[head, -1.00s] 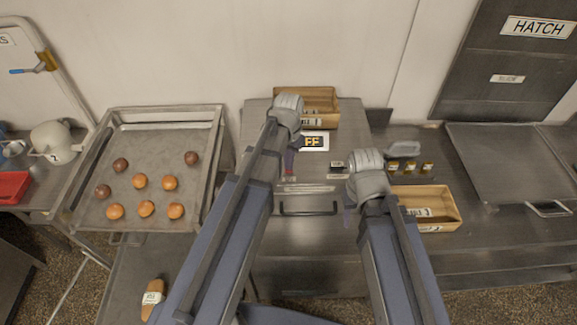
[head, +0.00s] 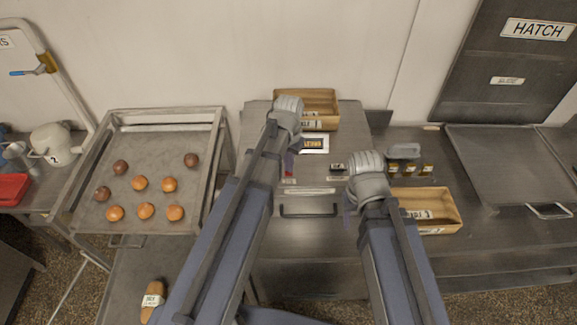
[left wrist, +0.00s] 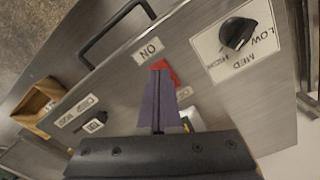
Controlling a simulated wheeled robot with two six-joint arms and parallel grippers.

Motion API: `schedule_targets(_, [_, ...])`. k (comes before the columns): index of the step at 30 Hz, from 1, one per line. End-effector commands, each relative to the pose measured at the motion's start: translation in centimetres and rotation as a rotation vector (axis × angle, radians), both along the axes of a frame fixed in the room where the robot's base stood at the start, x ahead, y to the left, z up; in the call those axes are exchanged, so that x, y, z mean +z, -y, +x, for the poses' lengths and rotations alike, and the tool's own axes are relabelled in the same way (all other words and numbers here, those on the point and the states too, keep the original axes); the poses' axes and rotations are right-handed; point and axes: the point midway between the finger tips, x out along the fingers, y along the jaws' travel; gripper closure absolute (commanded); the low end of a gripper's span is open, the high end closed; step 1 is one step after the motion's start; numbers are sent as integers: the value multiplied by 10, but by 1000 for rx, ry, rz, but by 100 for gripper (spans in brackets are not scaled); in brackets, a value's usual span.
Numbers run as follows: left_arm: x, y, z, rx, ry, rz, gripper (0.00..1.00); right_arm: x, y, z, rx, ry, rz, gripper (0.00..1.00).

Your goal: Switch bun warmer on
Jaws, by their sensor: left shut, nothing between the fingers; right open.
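The bun warmer (head: 262,228) is the steel unit in the middle of the head view, with a bar handle (head: 308,214). Its red switch (left wrist: 167,70) shows in the left wrist view below the ON label (left wrist: 148,51), partly hidden by my fingers. My left gripper (left wrist: 160,100) is shut and empty, its tips at the switch; contact is hard to judge. It also shows in the head view (head: 290,168). A small display (head: 314,144) behind it shows amber text, partly covered. My right gripper (head: 349,203) is open and empty over the warmer's right side.
A black knob (left wrist: 236,33) with LOW, MED and HIGH marks sits near the switch. Another small labelled control (left wrist: 95,122) is on the panel. Wooden boxes stand behind (head: 322,97) and at right (head: 430,199). A bun tray (head: 135,145) is at left.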

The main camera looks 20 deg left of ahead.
Motion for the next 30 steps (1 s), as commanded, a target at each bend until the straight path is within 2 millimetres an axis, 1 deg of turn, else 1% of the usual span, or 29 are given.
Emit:
schedule_targets(1, [8, 0, 0, 0, 0, 0, 100, 8, 0, 0, 0, 0, 0, 50])
schedule_targets(3, [14, 0, 0, 0, 0, 0, 100, 14, 0, 0, 1, -1, 0, 50])
schedule_targets(21, [59, 0, 0, 0, 0, 0, 100, 59, 0, -1, -12, -1, 1, 50])
schedule_targets(24, [63, 0, 0, 0, 0, 0, 100, 63, 0, -1, -15, -2, 1, 50])
schedule_targets(30, [62, 0, 0, 0, 0, 0, 100, 62, 0, -1, -17, -2, 0, 50])
